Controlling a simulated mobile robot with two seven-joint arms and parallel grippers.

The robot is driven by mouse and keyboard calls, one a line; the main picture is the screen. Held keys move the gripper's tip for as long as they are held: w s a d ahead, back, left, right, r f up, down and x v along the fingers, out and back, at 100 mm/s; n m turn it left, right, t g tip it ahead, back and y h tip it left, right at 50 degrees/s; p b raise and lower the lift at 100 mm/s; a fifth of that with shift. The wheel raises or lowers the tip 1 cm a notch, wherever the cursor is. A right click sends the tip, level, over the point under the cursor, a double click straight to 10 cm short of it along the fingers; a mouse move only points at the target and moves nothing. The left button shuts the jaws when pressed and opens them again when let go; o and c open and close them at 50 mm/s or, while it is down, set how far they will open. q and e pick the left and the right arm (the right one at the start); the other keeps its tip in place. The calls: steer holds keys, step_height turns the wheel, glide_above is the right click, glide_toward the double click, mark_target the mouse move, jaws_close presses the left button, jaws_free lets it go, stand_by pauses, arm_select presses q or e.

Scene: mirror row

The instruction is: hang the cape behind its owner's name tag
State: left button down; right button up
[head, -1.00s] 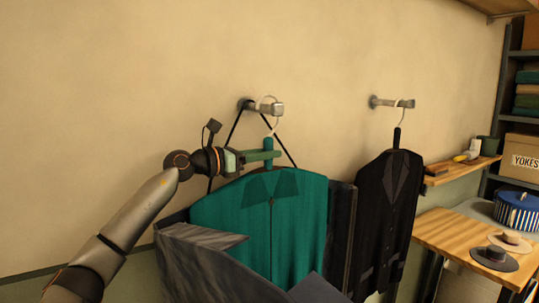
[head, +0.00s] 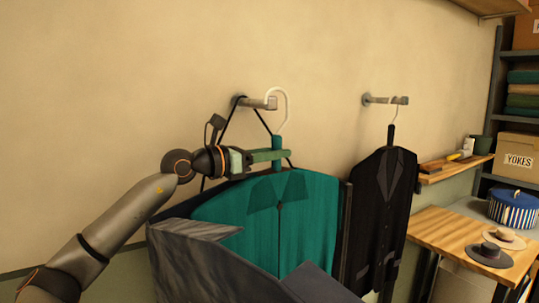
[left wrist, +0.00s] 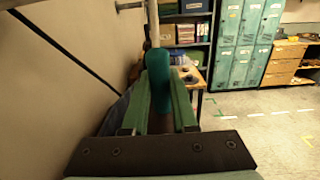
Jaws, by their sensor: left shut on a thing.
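The teal cape (head: 315,210) hangs upright from a hanger with a teal neck and a pale hook (head: 285,108). My left gripper (head: 270,156) is shut on the hanger neck, just above the collar. The hook is at the outer end of the left wall peg (head: 256,102); whether it touches the peg cannot be told. In the left wrist view the teal neck (left wrist: 158,70) stands between the green fingers. No name tag can be made out. My right gripper is out of view.
A black cord (head: 222,130) loops over the left peg and passes behind the cape. Dark grey folded material (head: 205,260) fills the foreground. A black jacket (head: 380,210) hangs from the right peg (head: 380,100). A wooden table (head: 435,232) with hats stands right.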

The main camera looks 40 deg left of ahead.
arm_select(q)
steer(key=shift+s+d+r, duration=0.1)
steer(key=shift+s+d, duration=0.2)
steer(key=shift+d, duration=0.6)
steer(key=shift+s+d+r, duration=0.1)
steer(key=shift+s+d, duration=0.15)
steer(key=shift+d, duration=0.6)
steer(key=shift+s+d, duration=0.3)
steer(key=shift+d, duration=0.75)
